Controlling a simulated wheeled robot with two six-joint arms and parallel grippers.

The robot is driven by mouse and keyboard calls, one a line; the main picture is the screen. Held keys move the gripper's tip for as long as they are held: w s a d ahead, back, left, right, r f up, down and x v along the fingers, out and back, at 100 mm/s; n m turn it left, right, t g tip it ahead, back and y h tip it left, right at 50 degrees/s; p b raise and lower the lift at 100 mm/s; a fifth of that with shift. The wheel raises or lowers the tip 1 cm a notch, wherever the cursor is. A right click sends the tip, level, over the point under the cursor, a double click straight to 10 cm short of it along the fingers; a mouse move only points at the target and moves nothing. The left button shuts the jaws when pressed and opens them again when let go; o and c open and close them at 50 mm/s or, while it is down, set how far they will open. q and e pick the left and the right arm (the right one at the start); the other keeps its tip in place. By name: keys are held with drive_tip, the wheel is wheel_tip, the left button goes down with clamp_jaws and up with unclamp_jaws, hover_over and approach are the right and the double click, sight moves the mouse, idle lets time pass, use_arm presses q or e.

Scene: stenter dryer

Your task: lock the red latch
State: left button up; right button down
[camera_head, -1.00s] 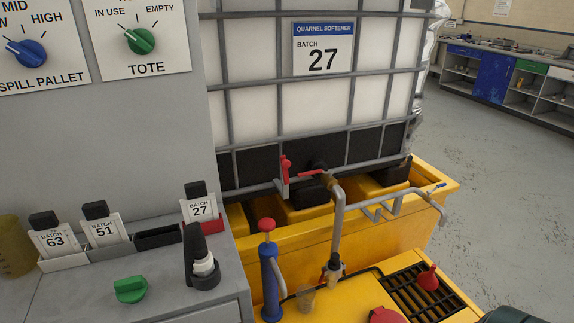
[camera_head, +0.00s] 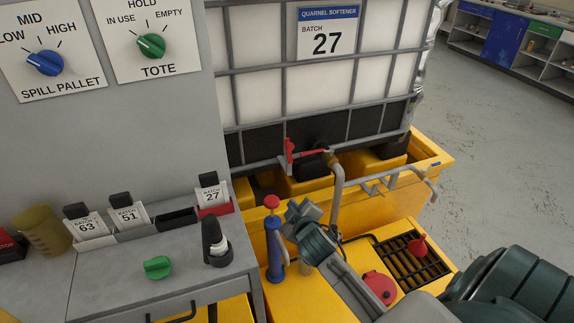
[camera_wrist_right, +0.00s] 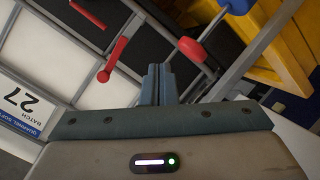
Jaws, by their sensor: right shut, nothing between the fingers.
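The red latch (camera_head: 289,150) stands upright on the tote's front lower rail in the head view. A red valve handle (camera_head: 313,152) reaches right from beside it, above the bent grey outlet pipe (camera_head: 338,190). My right gripper (camera_head: 296,212) is shut and empty, in front of and below the latch, apart from it. In the right wrist view my shut fingers (camera_wrist_right: 157,78) point toward the tote cage. My left gripper is out of view.
A blue hand pump (camera_head: 275,245) with a red knob stands close left of my right gripper. A red funnel (camera_head: 418,246) and red lid (camera_head: 380,286) sit on the yellow pallet (camera_head: 340,255). The grey bench (camera_head: 120,285) is at left.

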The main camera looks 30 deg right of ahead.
sight(288, 149)
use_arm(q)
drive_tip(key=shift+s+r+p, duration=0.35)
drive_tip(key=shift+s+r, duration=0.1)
use_arm(e)
wheel_tip(288, 149, up, 13)
drive_tip(key=w+n+t, duration=0.1)
drive_tip(key=w+t, duration=0.2)
drive_tip(key=shift+f+n+h, duration=0.2)
drive_tip(key=shift+n+h, duration=0.1)
drive_tip(key=shift+h, duration=0.1)
drive_tip(key=shift+d, duration=0.1)
